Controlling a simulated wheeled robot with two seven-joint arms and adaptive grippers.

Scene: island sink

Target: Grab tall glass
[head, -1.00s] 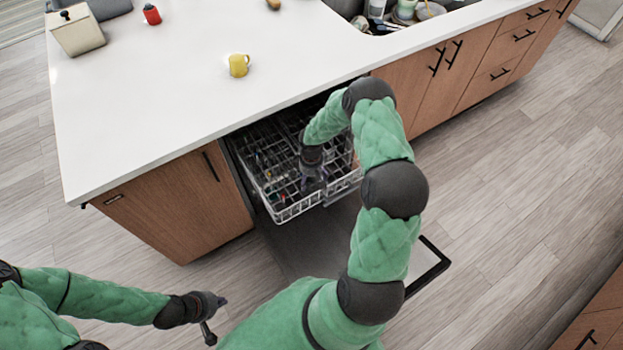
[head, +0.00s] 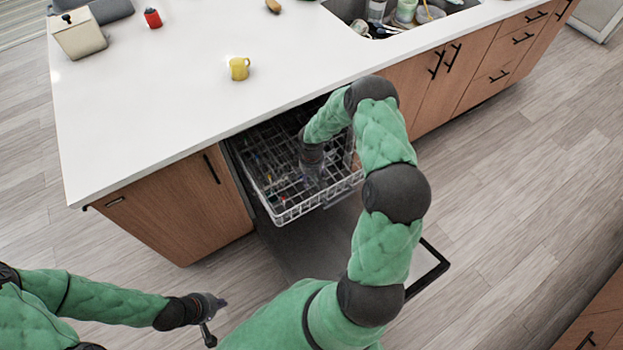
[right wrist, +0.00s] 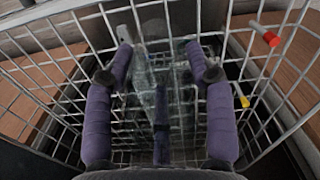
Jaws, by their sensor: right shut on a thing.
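My right gripper (head: 312,172) reaches down into the dishwasher's upper rack (head: 292,212). In the right wrist view, the purple fingers of this gripper (right wrist: 158,52) stand apart, shut on a clear tall glass (right wrist: 150,82). The glass is see-through, so its outline is hard to make out against the wires. The glass is not distinguishable in the head view. My left gripper (head: 217,320) is open and empty, low over the floor at the lower left.
Rack wires surround my right gripper closely. The open dishwasher door (head: 310,245) lies below the rack. Dishes fill the sink (head: 365,22).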

